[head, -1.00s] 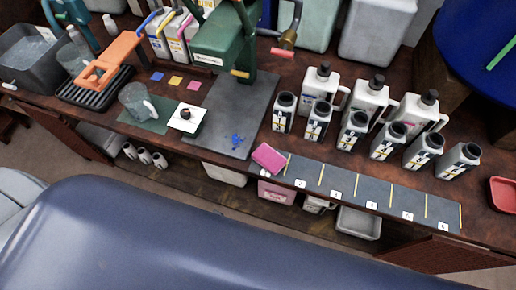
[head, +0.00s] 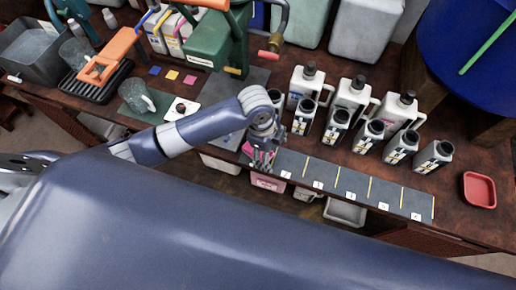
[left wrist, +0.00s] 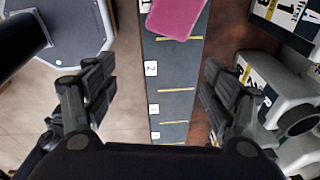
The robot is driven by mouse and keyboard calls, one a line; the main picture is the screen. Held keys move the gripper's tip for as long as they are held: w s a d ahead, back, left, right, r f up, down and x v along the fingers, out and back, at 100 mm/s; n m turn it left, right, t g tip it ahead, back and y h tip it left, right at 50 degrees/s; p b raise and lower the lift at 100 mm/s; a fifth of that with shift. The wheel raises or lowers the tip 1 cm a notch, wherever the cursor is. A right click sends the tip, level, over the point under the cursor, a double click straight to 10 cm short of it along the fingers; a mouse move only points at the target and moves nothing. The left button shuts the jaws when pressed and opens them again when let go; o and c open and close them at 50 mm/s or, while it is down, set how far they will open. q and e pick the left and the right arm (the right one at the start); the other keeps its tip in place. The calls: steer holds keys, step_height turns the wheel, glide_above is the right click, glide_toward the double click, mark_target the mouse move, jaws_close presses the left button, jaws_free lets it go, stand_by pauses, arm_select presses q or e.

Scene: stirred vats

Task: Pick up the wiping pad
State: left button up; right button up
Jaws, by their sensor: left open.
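The wiping pad is a pink block; it shows at the top middle of the left wrist view (left wrist: 177,17), lying at the end of the grey numbered strip. In the head view a small pink part of the pad (head: 247,149) shows beside my left gripper, which hides most of it. My left gripper (head: 259,160) is over the front edge of the bench, above the pad. In the left wrist view its two fingers (left wrist: 158,88) are spread wide, with nothing between them touching. My right gripper is not in view.
Several small bottles (head: 335,128) and larger white jugs (head: 352,97) stand just right of my left gripper. The grey numbered strip (head: 328,180) lies bare along the front edge. A green press (head: 214,42) stands behind. A red tray (head: 479,189) is far right.

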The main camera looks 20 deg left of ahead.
arm_select(q)
steer(key=w+a+r+m+y, duration=0.2)
steer(key=w+a+m, duration=0.1)
steer(key=a, duration=0.3)
steer(key=shift+g, duration=0.4)
step_height(320, 180, down, 4)
steer(key=shift+d+f+p, duration=0.1)
steer(key=shift+f+p, duration=0.05)
steer(key=shift+p, duration=0.35)
steer(key=shift+w+f, duration=0.1)
steer(key=shift+f, duration=0.65)
steer(key=f, duration=0.2)
steer(key=f+p, duration=0.1)
steer(key=f, duration=0.1)
steer(key=shift+w+d, duration=0.2)
steer(key=shift+d, duration=0.05)
steer(key=shift+f, duration=0.35)
steer(key=c, duration=1.1)
